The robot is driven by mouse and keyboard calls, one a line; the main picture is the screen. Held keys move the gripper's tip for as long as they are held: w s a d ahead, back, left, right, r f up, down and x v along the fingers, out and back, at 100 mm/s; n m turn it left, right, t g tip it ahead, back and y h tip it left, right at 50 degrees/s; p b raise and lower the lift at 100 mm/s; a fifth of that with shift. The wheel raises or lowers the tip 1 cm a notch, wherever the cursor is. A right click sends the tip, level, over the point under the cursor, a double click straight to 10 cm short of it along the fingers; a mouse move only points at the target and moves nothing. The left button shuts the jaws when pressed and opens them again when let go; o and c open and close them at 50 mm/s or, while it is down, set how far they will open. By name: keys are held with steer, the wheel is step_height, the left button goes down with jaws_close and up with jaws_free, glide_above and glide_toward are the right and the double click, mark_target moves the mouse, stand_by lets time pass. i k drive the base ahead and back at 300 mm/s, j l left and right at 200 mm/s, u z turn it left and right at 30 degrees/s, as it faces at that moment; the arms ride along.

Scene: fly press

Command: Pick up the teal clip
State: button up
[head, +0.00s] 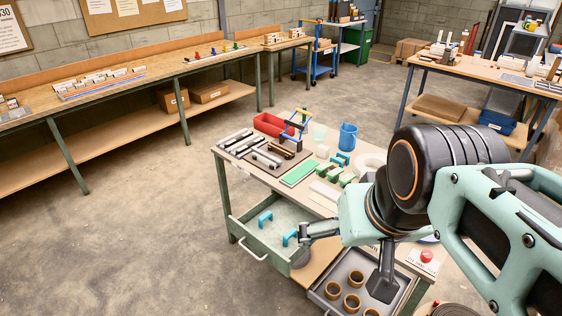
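Two blue-teal arch-shaped clips sit in the open upper drawer (246,237) of the bench: a left clip (265,219) and a right clip (290,237). Similar blue-teal clips (342,158) stand on the bench top beside green ones. I cannot tell which is the named clip. My gripper (342,262) is low at the right of the drawer, its dark fingers spread wide. The left finger appears close to the right clip; whether they touch is unclear. I see nothing between the fingers. My arm hides part of the bench top.
The bench top (232,160) carries a red bin (272,125), a blue cup (348,136), a green plate (299,173) and dark bars. Another open drawer (318,291) holds several brown rings (352,303). A red button (426,256) is at right. Floor left of the bench is clear.

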mark_target(268, 215)
steer(key=u, duration=0.35)
steer(key=l+u, duration=0.15)
steer(key=l, duration=0.15)
steer(key=i, duration=0.65)
steer(key=i+j+z, duration=0.1)
steer(key=j, duration=0.25)
steer(key=i+j, duration=0.15)
steer(key=j, duration=0.25)
steer(key=z, duration=0.05)
